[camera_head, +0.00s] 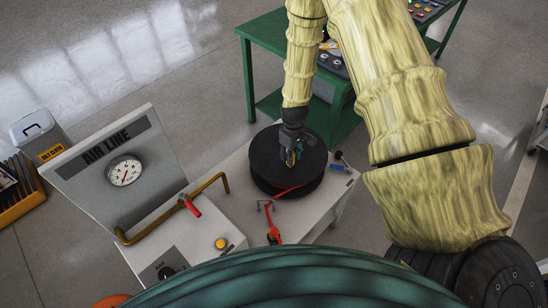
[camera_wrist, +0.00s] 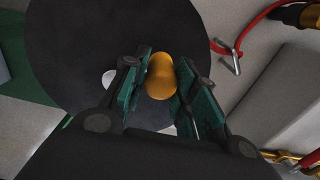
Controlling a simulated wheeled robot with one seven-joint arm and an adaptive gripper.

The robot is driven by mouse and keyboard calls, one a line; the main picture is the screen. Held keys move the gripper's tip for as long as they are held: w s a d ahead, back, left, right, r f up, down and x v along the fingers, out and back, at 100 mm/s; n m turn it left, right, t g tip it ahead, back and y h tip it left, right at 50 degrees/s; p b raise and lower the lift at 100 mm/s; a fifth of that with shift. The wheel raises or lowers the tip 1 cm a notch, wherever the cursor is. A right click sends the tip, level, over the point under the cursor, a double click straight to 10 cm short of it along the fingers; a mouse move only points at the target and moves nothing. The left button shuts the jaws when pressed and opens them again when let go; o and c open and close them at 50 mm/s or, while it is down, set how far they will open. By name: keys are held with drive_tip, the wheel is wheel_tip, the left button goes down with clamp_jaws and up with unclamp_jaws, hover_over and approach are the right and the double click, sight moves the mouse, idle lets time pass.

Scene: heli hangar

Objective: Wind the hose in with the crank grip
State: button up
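The black hose reel (camera_head: 262,160) lies flat on a light bench, its round disc filling much of the wrist view (camera_wrist: 70,50). The crank grip is an orange-yellow rounded knob (camera_wrist: 161,80) above the disc. My gripper (camera_head: 292,158) is over the reel, pointing down. The red hose (camera_head: 290,190) comes off the reel's near side; a red piece (camera_head: 273,232) with a metal hook lies on the bench in front.
A grey AIR LINE panel (camera_head: 105,165) with a gauge (camera_head: 124,171) stands left, with a bent brown pipe and red-handled valve (camera_head: 190,205) before it. A green workbench (camera_head: 268,35) is behind the reel. A blue-handled tool (camera_head: 340,168) lies right of the reel.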

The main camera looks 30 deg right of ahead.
drive_tip(key=o, duration=0.6)
drive_tip(key=shift+d, duration=0.1)
drive_tip(key=shift+c, duration=0.2)
drive_tip(key=shift+r+p, duration=2.8)
drive_tip(key=shift+r, duration=1.7)
drive_tip(key=s+a+f+m, duration=0.1)
drive_tip(key=s+a+f, duration=0.3)
drive_tip(key=s, duration=0.7)
drive_tip(key=s+a+f+m, duration=0.25)
drive_tip(key=s+a, duration=0.25)
drive_tip(key=s, duration=0.6)
drive_tip(key=s+a+f+m, duration=0.1)
drive_tip(key=s+a+f, duration=0.3)
drive_tip(key=s, duration=0.6)
wheel_tip(320, 180, down, 10)
drive_tip(key=b, duration=1)
